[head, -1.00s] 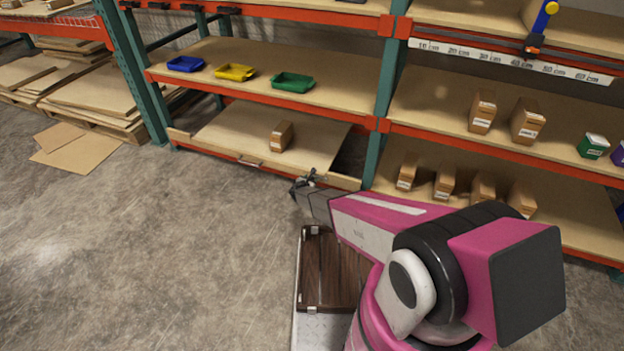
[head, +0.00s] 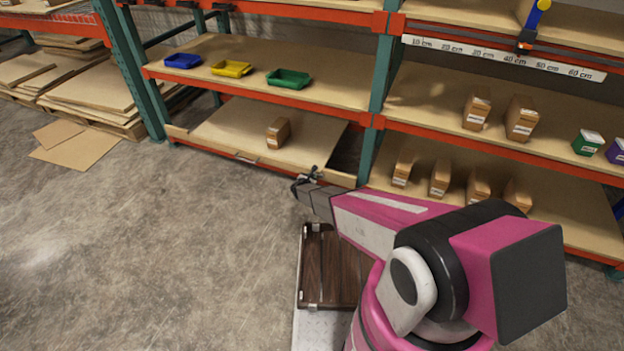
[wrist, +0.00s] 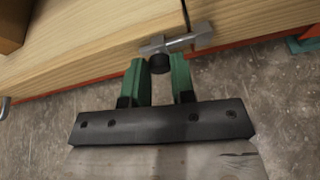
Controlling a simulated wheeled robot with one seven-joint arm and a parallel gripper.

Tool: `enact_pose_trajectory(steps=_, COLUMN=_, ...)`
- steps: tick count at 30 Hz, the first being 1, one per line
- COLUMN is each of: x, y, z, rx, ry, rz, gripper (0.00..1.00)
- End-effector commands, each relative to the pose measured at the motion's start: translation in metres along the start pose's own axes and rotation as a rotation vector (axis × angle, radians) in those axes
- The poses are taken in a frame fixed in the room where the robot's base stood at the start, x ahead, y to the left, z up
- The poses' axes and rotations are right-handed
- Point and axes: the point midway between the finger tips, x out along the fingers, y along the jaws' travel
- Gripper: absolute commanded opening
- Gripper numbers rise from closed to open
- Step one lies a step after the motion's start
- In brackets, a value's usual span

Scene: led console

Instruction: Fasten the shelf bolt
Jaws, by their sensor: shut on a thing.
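The shelf bolt (wrist: 175,42) is a grey metal bar with a black knob (wrist: 160,63), at the front edge of a pale wooden shelf board in the wrist view. My gripper (wrist: 163,75) has green fingers, one on each side of the knob, and is shut on it. In the head view my gripper (head: 306,183) is small and dark at the front right corner of the lower left shelf board (head: 225,125). The bolt is too small there to tell its position clearly.
A cardboard box (head: 278,133) stands on that board. Blue, yellow and green trays (head: 288,79) sit on the shelf above. A green upright (head: 378,120) stands just right of my gripper. Several boxes fill the right bay.

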Motion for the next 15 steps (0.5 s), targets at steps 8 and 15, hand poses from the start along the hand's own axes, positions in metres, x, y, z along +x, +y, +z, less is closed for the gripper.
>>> enact_pose_trajectory(steps=8, x=-0.0003, y=-0.0079, z=0.0016, rx=0.006, ry=-0.006, rz=-0.018, gripper=0.43)
enact_pose_trajectory(steps=15, x=-0.0003, y=-0.006, z=0.0013, rx=0.005, ry=-0.004, rz=-0.013, gripper=0.49)
